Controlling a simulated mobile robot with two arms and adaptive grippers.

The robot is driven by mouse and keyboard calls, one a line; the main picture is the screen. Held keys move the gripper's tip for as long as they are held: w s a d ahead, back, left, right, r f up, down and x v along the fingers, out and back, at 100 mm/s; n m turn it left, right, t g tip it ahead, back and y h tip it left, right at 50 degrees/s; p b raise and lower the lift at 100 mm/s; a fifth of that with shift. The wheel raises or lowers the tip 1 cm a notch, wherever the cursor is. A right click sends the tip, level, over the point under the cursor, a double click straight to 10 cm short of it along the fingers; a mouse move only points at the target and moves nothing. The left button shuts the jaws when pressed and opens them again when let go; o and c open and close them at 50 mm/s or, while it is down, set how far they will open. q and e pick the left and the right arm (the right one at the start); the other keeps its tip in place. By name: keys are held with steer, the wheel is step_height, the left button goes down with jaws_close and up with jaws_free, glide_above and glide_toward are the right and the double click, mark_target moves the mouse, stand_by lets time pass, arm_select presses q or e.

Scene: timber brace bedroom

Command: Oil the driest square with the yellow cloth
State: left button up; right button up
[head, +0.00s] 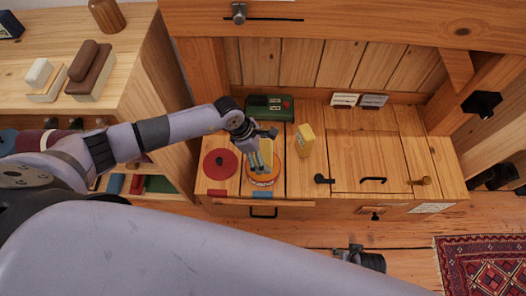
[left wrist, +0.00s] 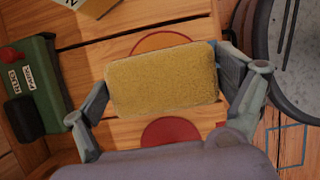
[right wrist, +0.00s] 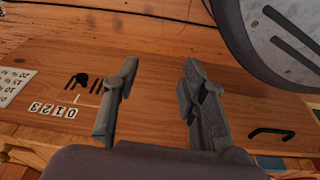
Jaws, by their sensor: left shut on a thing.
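My left gripper (head: 262,165) is shut on the yellow cloth (left wrist: 163,80), a thick, fuzzy yellow pad that spans the space between its fingers in the left wrist view (left wrist: 155,95). The gripper is over the orange-ringed disc (head: 263,182) on the wooden bench top; part of that disc shows beyond the cloth (left wrist: 160,42). A red disc (head: 219,164) lies to the left, and it also shows in the left wrist view (left wrist: 172,131). I cannot tell whether the cloth touches the surface. My right gripper (right wrist: 150,105) is open and empty, facing the bench front. No square's dryness can be read.
A green box (head: 270,107) with a red button stands behind the discs. A yellow block (head: 305,140) stands right of the gripper. Black handles and a peg are on the right. A shelf (head: 130,60) stands left.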

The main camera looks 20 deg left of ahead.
arm_select(q)
steer(key=shift+r+p, duration=0.6)
steer(key=shift+r, duration=0.25)
arm_select(e)
steer(key=shift+s+d+f, duration=0.1)
steer(key=shift+s+f, duration=0.55)
steer(key=shift+f, duration=0.35)
steer(key=shift+s+d+f, duration=0.1)
steer(key=shift+s+f, duration=0.55)
steer(key=shift+f, duration=0.3)
